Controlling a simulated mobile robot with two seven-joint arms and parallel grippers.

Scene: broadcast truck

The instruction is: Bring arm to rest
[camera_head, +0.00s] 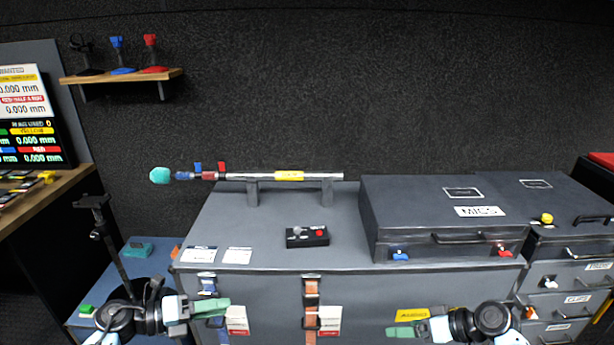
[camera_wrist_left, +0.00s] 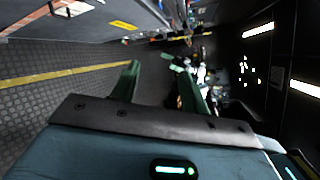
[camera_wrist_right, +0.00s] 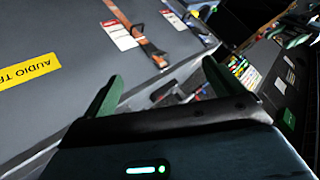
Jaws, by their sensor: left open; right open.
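My left gripper (camera_head: 212,307) is in the head view at lower left, in front of the grey case's front face. Its green fingers stand apart with nothing between them in the left wrist view (camera_wrist_left: 155,68). My right gripper (camera_head: 403,330) is at lower right in the head view, in front of the same case and pointing left. Its green fingers are spread and empty in the right wrist view (camera_wrist_right: 163,78). Both grippers are below the case's top edge. The two grippers are well apart.
The large grey case (camera_head: 225,222) carries a microphone boom on a stand (camera_head: 325,190), a small black control box (camera_head: 307,237) and a MICS case (camera_head: 375,217). Drawers (camera_head: 575,278) stand at right. A desk (camera_head: 50,195) and a low blue surface (camera_head: 155,262) are at left. A shelf (camera_head: 120,77) hangs on the wall.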

